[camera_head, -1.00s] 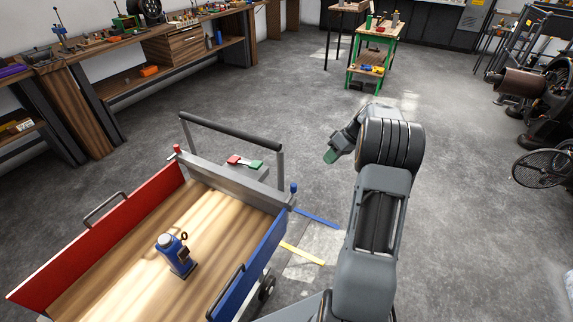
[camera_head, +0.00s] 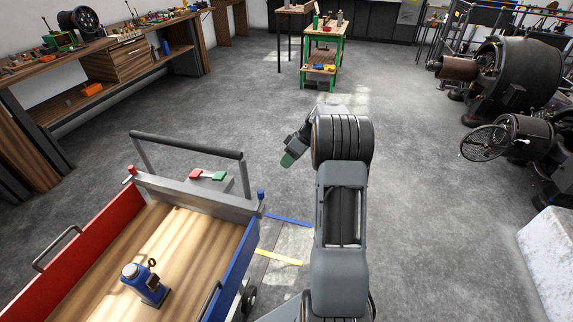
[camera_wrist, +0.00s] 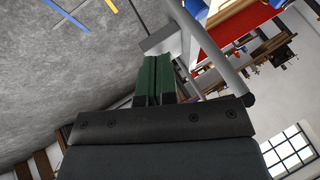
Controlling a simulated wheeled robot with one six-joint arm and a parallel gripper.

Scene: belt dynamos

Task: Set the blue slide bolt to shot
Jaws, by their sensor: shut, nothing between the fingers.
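The cart (camera_head: 200,193) has a push handle (camera_head: 186,144), a red side panel (camera_head: 85,232) and a blue side panel (camera_head: 232,266). A blue bottle jack (camera_head: 145,284) stands on its bed. A red knob (camera_head: 131,170) marks the other corner.

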